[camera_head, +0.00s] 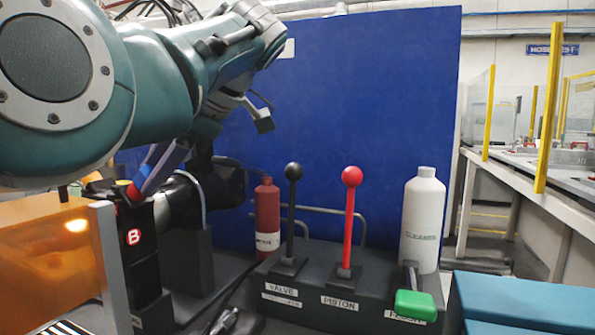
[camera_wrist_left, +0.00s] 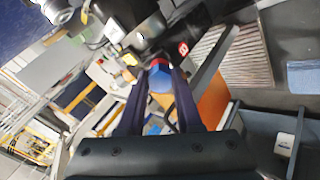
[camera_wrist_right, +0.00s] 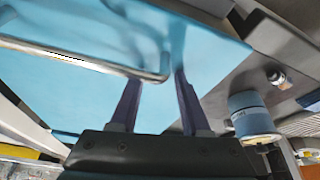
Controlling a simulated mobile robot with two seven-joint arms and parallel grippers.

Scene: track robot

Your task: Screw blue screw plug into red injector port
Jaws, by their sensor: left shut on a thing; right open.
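In the left wrist view the blue screw plug (camera_wrist_left: 160,79) is held between the fingertips of my left gripper (camera_wrist_left: 161,72). A small red part, which looks like the red injector port (camera_wrist_left: 157,62), shows directly beyond the plug, by the black block. I cannot tell whether the plug is seated in it.
A black-knobbed lever (camera_head: 292,215), a red-knobbed lever (camera_head: 349,220) and a green handle (camera_head: 416,305) stand on a dark console. A red bottle (camera_head: 267,215) and a white bottle (camera_head: 422,220) stand behind. An orange panel (camera_head: 50,255) is beside the block. A metal rail (camera_wrist_right: 90,62) lies near my right fingers.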

